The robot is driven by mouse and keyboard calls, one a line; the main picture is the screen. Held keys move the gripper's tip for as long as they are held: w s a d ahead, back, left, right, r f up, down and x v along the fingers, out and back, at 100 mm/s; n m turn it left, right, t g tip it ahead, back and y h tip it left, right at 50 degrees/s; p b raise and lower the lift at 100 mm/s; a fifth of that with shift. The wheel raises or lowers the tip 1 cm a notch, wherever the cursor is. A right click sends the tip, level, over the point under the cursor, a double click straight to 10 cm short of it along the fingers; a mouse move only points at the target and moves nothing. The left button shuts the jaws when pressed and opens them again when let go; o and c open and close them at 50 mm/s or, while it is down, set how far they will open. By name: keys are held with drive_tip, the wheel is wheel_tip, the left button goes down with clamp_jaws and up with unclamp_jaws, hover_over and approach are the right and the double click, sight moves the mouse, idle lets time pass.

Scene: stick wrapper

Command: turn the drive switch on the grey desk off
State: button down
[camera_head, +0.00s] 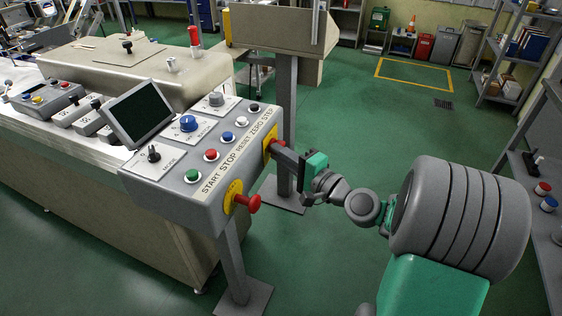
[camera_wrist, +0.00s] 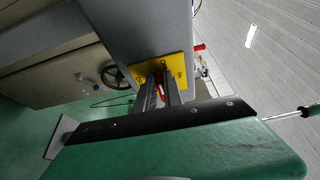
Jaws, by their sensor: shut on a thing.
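The grey desk (camera_head: 200,165) is a sloped control panel on a post. Two yellow plates with red parts are on its side. The near one bears a red knob (camera_head: 250,203), apart from my gripper. My gripper (camera_head: 280,149) is at the far yellow plate (camera_head: 268,143). In the wrist view its fingers (camera_wrist: 160,88) are shut on a narrow red switch handle (camera_wrist: 160,82) in front of the yellow plate (camera_wrist: 173,70). Marks show on this plate, too small to read surely. The fingers hide part of the handle. I take this as the drive switch; its label is not readable.
The desk top holds a screen (camera_head: 139,111), several coloured buttons and small knobs. A beige machine (camera_head: 110,75) stands behind it. A post (camera_head: 287,125) stands close behind my gripper. A shelf with buttons (camera_head: 545,190) is at the right. Green floor between is free.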

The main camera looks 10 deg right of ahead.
idle(0.6)
drive_tip(key=c, duration=1.5)
unclamp_jaws()
drive_tip(key=shift+o, duration=0.2)
drive_tip(key=shift+d+f, duration=0.1)
